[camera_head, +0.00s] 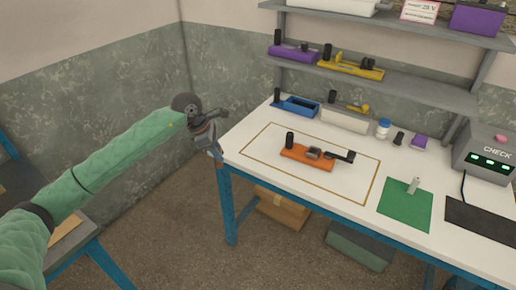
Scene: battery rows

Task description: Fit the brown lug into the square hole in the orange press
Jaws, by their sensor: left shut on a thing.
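The orange press (305,157) lies on the white table inside a brown outlined rectangle. It has a black post at its left end, a grey-brown block in the middle and a black-ended lever at the right. Its square hole is too small to make out. My left gripper (215,147) is at the table's left edge, well left of the press and apart from it. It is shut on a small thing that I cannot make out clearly. I cannot identify the brown lug for certain. My right gripper is not in view.
A green mat (402,208) with a pale upright piece, a black mat (484,222) and a CHECK box (484,152) are at right. Shelves hang above.

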